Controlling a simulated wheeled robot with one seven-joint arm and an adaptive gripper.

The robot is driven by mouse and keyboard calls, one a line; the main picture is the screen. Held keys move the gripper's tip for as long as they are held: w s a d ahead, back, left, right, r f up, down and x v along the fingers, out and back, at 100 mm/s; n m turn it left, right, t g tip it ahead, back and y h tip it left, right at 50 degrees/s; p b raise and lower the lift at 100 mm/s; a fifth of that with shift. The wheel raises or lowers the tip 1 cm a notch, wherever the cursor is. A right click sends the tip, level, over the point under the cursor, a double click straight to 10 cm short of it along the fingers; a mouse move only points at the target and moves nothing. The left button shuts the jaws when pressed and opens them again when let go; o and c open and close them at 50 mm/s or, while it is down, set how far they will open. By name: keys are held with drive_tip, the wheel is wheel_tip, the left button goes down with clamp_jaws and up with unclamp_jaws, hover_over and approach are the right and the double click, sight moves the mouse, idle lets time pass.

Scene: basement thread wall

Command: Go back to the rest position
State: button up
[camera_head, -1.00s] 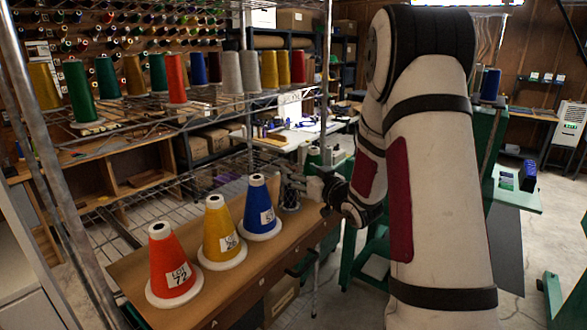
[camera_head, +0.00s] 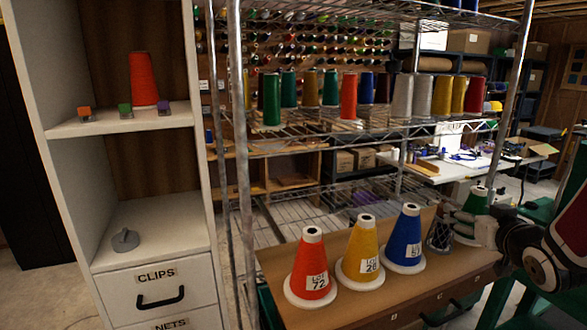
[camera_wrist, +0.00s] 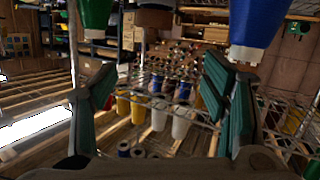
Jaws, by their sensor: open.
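My gripper (camera_head: 458,228) is at the right end of the brown board (camera_head: 375,300), between the blue cone (camera_head: 405,238) and a green cone (camera_head: 478,203), which it partly hides. The wrist view shows my gripper (camera_wrist: 160,105) open, with green-faced fingers well apart and nothing between them. That view looks upside down. A green cone (camera_wrist: 95,14) and a blue cone (camera_wrist: 255,28) show at its top, beyond the fingers. A yellow cone (camera_head: 361,250) and a red-orange cone (camera_head: 311,265) labelled LOT 72 stand upright on white bases to the left.
A wire rack (camera_head: 241,160) holds a row of coloured cones above the board. A white cabinet (camera_head: 70,200) at left has a red cone (camera_head: 143,80), small coloured clips and a CLIPS drawer (camera_head: 160,298).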

drive_tip(key=s+a+r+g+y, duration=0.1)
drive_tip(key=s+a+g, duration=0.4)
drive_tip(key=s+a, duration=0.5)
drive_tip(key=s+a+r+g+y, duration=0.1)
drive_tip(key=s+a+r+g, duration=0.2)
drive_tip(key=s+a, duration=0.8)
drive_tip(key=s+g, duration=0.1)
drive_tip(key=s, duration=0.6)
drive_tip(key=shift+s+a+g, duration=0.3)
drive_tip(key=shift+s+g, duration=0.05)
drive_tip(key=shift+g, duration=0.05)
